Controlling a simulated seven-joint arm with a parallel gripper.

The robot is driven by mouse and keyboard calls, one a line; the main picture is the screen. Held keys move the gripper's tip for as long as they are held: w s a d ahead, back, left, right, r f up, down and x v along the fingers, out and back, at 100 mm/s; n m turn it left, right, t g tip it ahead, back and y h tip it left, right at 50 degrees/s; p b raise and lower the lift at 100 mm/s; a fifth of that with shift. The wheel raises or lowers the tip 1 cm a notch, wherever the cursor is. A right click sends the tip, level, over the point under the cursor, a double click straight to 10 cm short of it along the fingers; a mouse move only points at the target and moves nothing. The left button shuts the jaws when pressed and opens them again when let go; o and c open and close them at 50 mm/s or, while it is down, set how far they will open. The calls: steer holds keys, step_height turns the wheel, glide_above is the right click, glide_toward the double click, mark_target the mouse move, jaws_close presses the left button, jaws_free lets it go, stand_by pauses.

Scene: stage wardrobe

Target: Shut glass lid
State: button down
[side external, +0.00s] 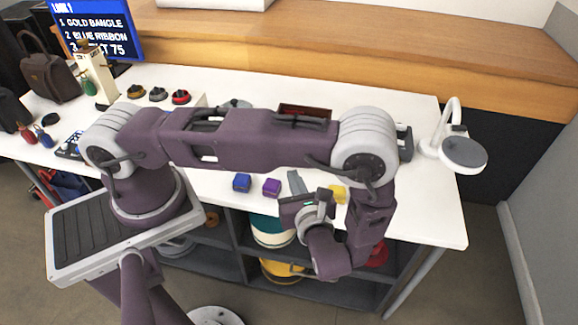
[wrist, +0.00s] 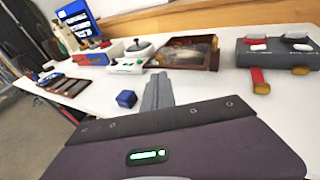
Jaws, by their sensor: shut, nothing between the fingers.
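A dark brown box (wrist: 213,62) stands on the white table ahead in the wrist view, with a clear glass-like panel (wrist: 190,45) at its top. I cannot tell how far the panel is raised. In the side view the box's red-brown rim (side external: 305,108) shows behind my arm, which hides most of it. My gripper (side external: 293,178) is over the table's front edge, apart from the box and on its near side. Its grey fingers, also in the wrist view (wrist: 158,88), are shut and empty, pointing toward the box.
A blue cube (side external: 242,182), a purple cube (side external: 271,187) and a yellow block (side external: 338,194) lie near the front edge. A grey case (wrist: 278,52) with red and yellow handles stands right of the box. A white lamp (side external: 463,153) stands at the right end. Bare table separates gripper and box.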

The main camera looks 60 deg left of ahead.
steer(key=x, duration=1.2)
steer(key=shift+a, duration=0.15)
steer(key=w+a, duration=0.9)
steer(key=shift+w+a+r, duration=0.1)
steer(key=shift+w+a, duration=0.1)
